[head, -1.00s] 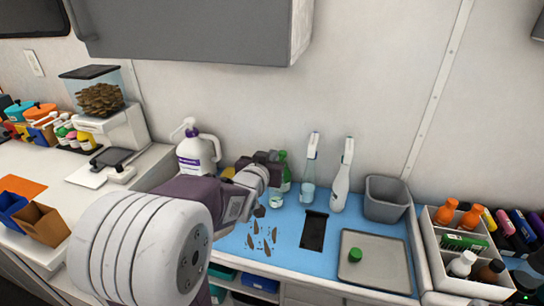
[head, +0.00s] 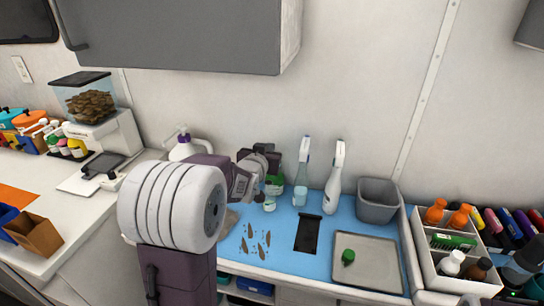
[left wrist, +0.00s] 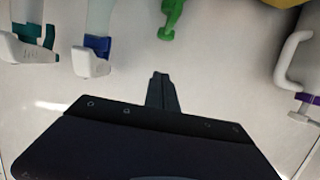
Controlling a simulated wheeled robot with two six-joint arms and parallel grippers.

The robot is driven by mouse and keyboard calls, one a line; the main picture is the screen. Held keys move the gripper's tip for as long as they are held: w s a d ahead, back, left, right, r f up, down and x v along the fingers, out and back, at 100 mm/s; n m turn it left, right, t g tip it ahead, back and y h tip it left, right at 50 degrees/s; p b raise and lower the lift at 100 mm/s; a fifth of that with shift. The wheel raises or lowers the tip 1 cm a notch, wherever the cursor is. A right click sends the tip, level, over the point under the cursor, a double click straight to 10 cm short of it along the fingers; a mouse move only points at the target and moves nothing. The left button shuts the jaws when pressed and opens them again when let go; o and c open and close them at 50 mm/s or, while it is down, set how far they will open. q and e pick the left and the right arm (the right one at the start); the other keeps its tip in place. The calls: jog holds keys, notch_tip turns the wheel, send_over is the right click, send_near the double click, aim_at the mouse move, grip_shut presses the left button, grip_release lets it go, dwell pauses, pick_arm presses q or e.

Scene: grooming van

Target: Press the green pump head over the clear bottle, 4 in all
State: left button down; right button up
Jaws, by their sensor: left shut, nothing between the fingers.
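The green pump head (left wrist: 172,18) shows at the top of the left wrist view, a short way beyond my shut fingertips. In the head view the green bottle (head: 274,186) stands mostly behind my left gripper (head: 272,170), so its top is hidden. The small clear bottle (head: 269,205) stands in front of it on the blue mat. My left gripper is shut and empty, above and near the green bottle. In the left wrist view its fingers (left wrist: 160,91) are together with a visible gap to the pump head. My right gripper is not in view.
Two spray bottles (head: 302,175) (head: 335,180) stand close to the right. A white jug (head: 187,148) is at the left behind my arm.

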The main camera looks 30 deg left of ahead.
pick_arm(q)
jog(key=x, duration=0.4)
notch_tip(320, 180, down, 3)
jog(key=shift+r+b, duration=0.1)
jog(key=shift+b, duration=0.2)
jog(key=shift+f, duration=0.6)
jog(key=shift+s, duration=0.1)
